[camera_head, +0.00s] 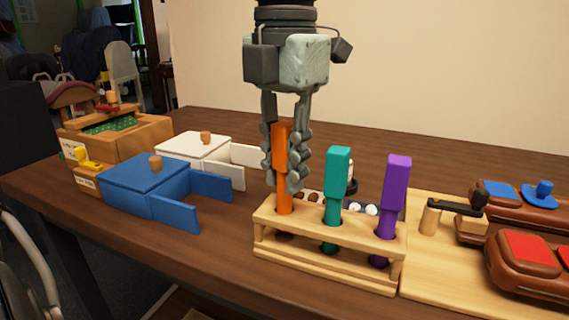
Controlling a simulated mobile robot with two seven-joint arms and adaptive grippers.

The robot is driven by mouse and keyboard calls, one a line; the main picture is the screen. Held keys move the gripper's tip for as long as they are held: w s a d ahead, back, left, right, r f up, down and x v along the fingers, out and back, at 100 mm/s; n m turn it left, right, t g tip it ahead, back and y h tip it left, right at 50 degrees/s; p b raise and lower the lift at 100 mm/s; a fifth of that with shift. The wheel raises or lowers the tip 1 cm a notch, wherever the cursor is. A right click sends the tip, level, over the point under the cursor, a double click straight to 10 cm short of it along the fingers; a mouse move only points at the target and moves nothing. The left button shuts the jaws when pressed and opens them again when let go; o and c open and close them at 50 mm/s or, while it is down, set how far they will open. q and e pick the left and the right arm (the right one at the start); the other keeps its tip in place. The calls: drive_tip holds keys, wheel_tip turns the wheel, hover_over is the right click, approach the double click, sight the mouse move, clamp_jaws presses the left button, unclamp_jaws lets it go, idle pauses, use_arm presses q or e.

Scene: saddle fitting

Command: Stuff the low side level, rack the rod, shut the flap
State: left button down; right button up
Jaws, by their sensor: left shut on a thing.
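My left gripper (281,180) comes down from above and is shut on the orange rod (282,145). The rod is upright, its lower end at the left hole of the wooden rack (325,262). A teal rod (337,180) and a purple rod (394,190) stand in the other holes. At the right, brown saddle panels (515,285) carry a red patch (527,247), a blue patch (501,190) and a blue piece with a knob (540,195). Which side is low I cannot tell. My right gripper is out of view.
A blue box (147,185) and a white box (200,148), each with side panels swung out, stand left of the rack. A wooden case (140,135) is behind them. A dark-armed wooden peg (430,215) stands on the light board. Small dark and white balls sit behind the rack.

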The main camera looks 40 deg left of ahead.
use_arm(q)
drive_tip(key=shift+f+b, duration=0.75)
drive_tip(key=shift+f, duration=0.2)
drive_tip(key=c, duration=1.3)
unclamp_jaws()
wheel_tip(320, 180, up, 12)
drive_tip(key=shift+f, duration=0.2)
drive_tip(key=shift+r, duration=0.25)
